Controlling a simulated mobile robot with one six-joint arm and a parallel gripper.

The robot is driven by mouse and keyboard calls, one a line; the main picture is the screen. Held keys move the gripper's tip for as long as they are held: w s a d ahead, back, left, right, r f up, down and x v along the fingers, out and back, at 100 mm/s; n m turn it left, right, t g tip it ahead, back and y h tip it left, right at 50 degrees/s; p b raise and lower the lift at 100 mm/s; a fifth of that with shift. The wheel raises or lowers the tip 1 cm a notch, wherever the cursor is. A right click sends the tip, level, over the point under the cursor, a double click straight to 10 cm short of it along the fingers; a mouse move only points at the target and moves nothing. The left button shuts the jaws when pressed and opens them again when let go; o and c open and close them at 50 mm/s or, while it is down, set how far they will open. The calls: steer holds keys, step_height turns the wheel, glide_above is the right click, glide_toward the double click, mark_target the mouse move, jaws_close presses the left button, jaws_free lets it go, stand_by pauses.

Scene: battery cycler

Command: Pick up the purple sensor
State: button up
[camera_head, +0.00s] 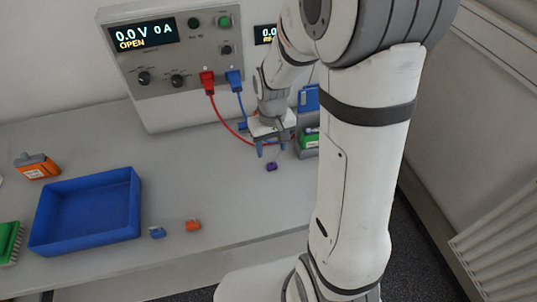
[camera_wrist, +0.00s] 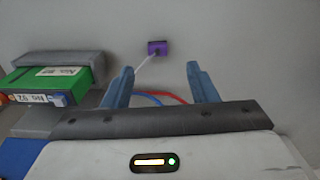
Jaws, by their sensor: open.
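The purple sensor (camera_head: 271,167) is a small block on the bench, below my gripper in the head view. It also shows in the wrist view (camera_wrist: 159,48), beyond and roughly between the fingertips, with a thin pale lead running from it toward the left finger. My gripper (camera_head: 272,152) is open and empty above the bench, apart from the sensor. Its two blue fingers are spread in the wrist view (camera_wrist: 160,80). In the head view my arm hides part of the bench to the right.
A grey cycler (camera_head: 180,90) with red and blue cables stands behind. A grey holder (camera_wrist: 85,62) with a green labelled battery (camera_wrist: 55,82) is close left of the fingers in the wrist view. A blue tray (camera_head: 137,205), a blue clip (camera_head: 157,232) and an orange clip (camera_head: 193,225) lie left.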

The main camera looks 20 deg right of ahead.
mark_target(272, 164)
steer(key=shift+w+d+f+p, duration=0.1)
steer(key=shift+f+p, duration=0.25)
steer(key=shift+f, duration=1.65)
steer(key=shift+w+d+f+p, duration=0.1)
steer(key=shift+f+p, duration=0.25)
steer(key=shift+f, duration=1.65)
steer(key=shift+c, duration=0.4)
steer(key=c, duration=1)
step_height(272, 164, up, 10)
steer(key=b, duration=0.1)
